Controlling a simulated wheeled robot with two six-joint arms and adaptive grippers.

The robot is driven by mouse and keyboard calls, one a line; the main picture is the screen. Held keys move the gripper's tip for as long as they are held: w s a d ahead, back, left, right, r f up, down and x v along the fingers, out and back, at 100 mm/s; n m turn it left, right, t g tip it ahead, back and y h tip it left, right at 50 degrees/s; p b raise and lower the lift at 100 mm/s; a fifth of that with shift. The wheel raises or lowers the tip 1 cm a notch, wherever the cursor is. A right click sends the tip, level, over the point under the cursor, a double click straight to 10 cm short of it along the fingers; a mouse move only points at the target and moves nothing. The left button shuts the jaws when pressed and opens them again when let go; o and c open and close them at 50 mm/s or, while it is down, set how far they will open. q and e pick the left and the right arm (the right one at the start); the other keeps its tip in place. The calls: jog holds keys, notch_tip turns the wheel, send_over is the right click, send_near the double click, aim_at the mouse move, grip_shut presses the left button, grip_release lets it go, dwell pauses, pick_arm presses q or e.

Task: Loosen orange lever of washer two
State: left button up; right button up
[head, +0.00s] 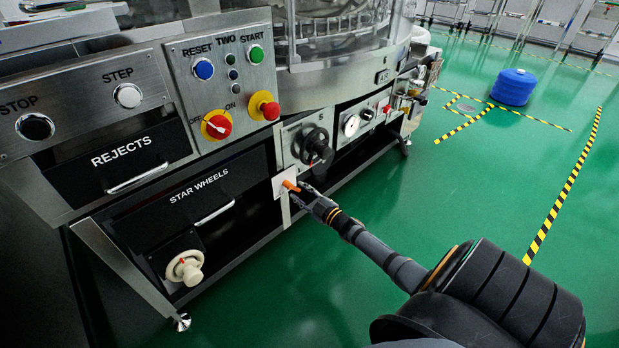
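The orange lever (291,185) sits on a pale plate (280,184) low on the front of the washer, just right of the STAR WHEELS drawer. My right gripper (299,193) is at the lever's free end, its two dark fingers spread apart with the lever's tip near the gap between them. I cannot tell whether either finger touches the lever. My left gripper is not in view.
A black knob (317,152) sits just above and right of the lever. A red emergency button (269,106) and a red-yellow switch (217,125) are on the panel labelled TWO. A cream handwheel (186,269) is lower left.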

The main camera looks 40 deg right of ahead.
jog(key=s, duration=1.1)
jog(key=shift+d, duration=0.4)
jog(key=shift+a, duration=0.1)
